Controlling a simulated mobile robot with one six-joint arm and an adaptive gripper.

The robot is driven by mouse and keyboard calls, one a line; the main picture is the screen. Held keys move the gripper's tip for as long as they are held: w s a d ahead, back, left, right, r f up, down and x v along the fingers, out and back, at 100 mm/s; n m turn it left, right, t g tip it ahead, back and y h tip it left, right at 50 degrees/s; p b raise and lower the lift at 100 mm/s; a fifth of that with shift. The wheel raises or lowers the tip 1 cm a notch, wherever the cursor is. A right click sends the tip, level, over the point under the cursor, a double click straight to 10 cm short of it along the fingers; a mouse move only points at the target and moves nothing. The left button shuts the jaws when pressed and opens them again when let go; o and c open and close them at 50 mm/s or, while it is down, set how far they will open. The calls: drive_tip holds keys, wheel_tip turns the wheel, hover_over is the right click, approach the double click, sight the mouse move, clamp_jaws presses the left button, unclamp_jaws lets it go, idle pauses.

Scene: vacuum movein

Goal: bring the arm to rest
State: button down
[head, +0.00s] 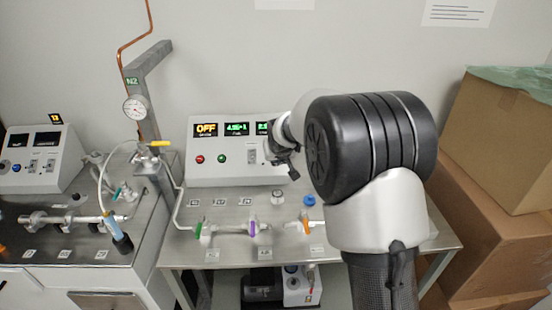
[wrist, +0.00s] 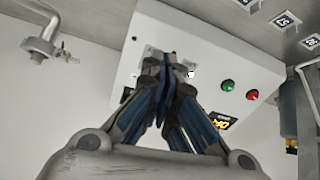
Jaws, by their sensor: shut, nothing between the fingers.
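My arm rises from the lower right of the head view, and its large black joint hides part of the bench and the control box. My gripper (head: 284,160) hangs in front of the white control box (head: 225,165), over the metal bench (head: 180,222). In the wrist view, my gripper (wrist: 167,68) has its fingertips together with nothing between them. The control box fills the view behind the fingers, seen upside down. I cannot tell whether the fingertips touch it.
Glass tubing with a green clamp (head: 198,230) and a purple clamp (head: 252,228) runs along the bench below my gripper. A gauge (head: 135,108) stands on a post at the left. Cardboard boxes (head: 500,140) are stacked at the right. A pump (head: 300,285) sits under the bench.

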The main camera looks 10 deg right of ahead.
drive_tip(key=s+d+r+g, duration=0.1)
drive_tip(key=s+r, duration=0.4)
drive_tip(key=s, duration=0.5)
drive_tip(key=s+r, duration=0.6)
drive_tip(key=s, duration=0.3)
drive_tip(key=s+f+g, duration=0.2)
drive_tip(key=s, duration=2.4)
drive_tip(key=shift+s+a+f+g, duration=0.25)
drive_tip(key=shift+a+f+g, duration=0.05)
drive_tip(key=shift+f, duration=0.05)
